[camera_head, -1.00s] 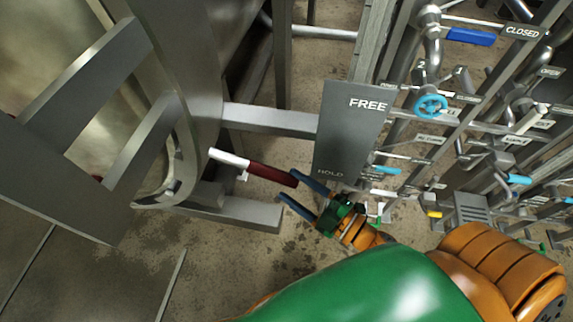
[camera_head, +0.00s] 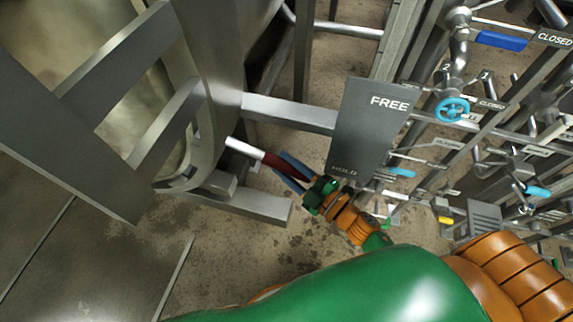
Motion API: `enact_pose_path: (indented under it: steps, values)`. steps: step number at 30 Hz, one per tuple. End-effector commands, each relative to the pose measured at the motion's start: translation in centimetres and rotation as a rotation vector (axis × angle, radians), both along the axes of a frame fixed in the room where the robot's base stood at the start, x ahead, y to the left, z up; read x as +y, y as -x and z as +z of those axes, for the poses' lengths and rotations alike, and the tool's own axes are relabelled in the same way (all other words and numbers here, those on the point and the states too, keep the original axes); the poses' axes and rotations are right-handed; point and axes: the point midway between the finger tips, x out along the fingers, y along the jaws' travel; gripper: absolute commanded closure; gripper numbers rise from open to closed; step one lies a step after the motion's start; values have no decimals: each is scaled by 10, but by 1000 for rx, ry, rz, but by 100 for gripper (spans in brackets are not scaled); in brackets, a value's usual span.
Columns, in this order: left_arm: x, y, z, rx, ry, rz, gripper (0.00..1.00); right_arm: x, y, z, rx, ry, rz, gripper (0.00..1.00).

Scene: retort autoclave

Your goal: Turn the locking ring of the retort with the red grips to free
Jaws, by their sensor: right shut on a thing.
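The retort's grey locking ring (camera_head: 215,75) fills the upper left. A lever with a white rod (camera_head: 245,149) and a dark red grip (camera_head: 283,167) sticks out from it to the right and slightly down. My right gripper (camera_head: 285,172) has its blue fingers shut on the red grip, one on each side, and they cover part of it. A grey plate (camera_head: 372,130) reads FREE at its top and HOLD at its bottom. The red grip lies left of the plate, near the height of HOLD. My left gripper is not in view.
Pipes and a blue handwheel (camera_head: 452,110) stand to the right of the plate, with several labelled valves. A blue lever handle (camera_head: 501,41) is at the upper right. A grey beam (camera_head: 245,205) lies below the lever. Bare floor (camera_head: 225,270) shows below.

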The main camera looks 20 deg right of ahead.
Motion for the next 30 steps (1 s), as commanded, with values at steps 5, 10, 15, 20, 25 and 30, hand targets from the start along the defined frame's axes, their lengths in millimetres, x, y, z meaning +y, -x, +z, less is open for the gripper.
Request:
enact_pose_path:
  steps: [5, 10, 15, 20, 25, 30]
  values:
    - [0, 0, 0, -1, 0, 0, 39, 0, 0, -1, 1, 1, 0, 100]
    - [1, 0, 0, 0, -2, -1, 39, 0, 0, -1, 1, 1, 0, 100]
    - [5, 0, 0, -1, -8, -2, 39, 0, 0, -1, 2, 1, 0, 100]
    - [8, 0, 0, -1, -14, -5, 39, 0, 0, -1, 2, 1, 0, 100]
    - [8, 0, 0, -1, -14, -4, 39, 0, 0, -1, 2, 1, 0, 100]
    - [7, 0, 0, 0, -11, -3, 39, 0, 0, -1, 2, 1, 0, 100]
